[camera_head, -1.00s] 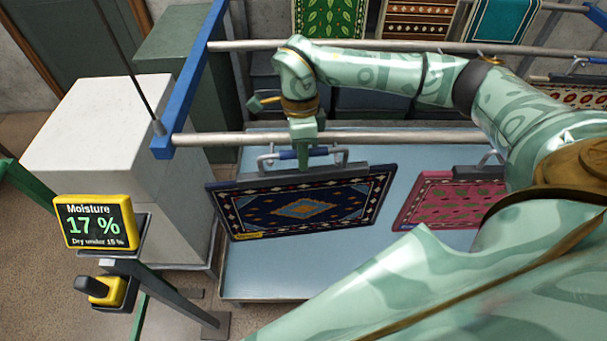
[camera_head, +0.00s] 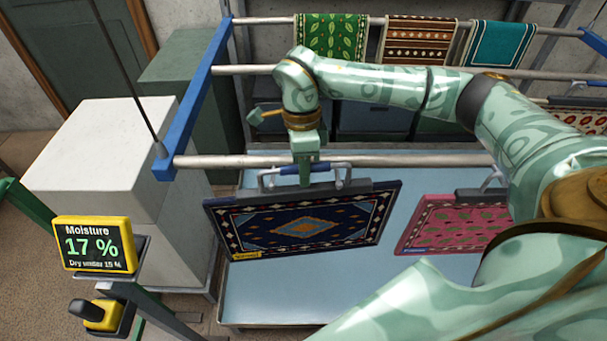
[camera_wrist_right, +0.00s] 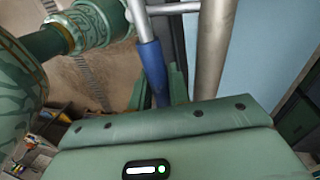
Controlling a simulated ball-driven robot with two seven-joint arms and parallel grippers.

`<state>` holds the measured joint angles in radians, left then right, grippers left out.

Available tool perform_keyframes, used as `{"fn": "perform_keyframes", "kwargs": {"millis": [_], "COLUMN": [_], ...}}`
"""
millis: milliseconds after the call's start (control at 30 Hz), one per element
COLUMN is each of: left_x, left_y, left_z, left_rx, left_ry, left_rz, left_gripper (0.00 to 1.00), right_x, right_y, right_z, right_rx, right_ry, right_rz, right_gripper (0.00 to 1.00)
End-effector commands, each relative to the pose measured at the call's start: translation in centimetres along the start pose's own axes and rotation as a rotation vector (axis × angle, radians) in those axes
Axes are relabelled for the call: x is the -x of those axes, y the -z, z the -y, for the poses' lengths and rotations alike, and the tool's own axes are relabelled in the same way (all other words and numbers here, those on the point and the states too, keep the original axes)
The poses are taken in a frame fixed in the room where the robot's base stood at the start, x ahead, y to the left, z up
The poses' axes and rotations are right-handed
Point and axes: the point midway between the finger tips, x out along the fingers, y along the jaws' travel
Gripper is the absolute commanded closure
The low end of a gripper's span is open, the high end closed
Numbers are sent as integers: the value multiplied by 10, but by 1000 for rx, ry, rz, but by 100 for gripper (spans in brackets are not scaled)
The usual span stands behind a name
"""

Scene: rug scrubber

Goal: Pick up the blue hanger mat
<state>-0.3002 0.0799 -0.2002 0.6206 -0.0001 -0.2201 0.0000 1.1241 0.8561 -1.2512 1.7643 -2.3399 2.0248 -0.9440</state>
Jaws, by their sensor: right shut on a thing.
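The blue hanger mat (camera_head: 300,230) hangs in the head view, dark blue with an orange and light-blue diamond and a patterned border. A grey clamp bar holds its top edge, and a grey handle with a blue grip (camera_head: 318,166) rises from the bar. My right gripper (camera_head: 305,174) comes down from above and is shut on the blue grip. The right wrist view shows the blue grip (camera_wrist_right: 151,62) at the jaws, beside the metal rail. Whether the handle touches the rail is unclear. My left gripper is out of view.
The near rail (camera_head: 400,160) runs just behind the handle. A pink mat (camera_head: 450,222) hangs to the right. A pale blue tray (camera_head: 270,300) lies below. A moisture display (camera_head: 95,246) reads 17 %. A white block (camera_head: 95,150) stands left; several mats hang behind.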

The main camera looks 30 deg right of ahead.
Motion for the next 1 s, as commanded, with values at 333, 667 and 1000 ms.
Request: {"fn": "perform_keyframes", "kwargs": {"millis": [333,667,1000], "left_x": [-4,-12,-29], "left_y": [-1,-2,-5], "left_z": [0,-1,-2], "left_rx": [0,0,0], "left_ry": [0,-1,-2], "left_rz": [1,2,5], "left_gripper": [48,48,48], "right_x": [8,-2,-20], "right_y": [-2,-7,-17], "right_z": [-16,-57,-137], "right_rx": [3,5,8], "right_ry": [1,0,0], "right_rz": [1,1,0], "right_gripper": [100,100,100]}}
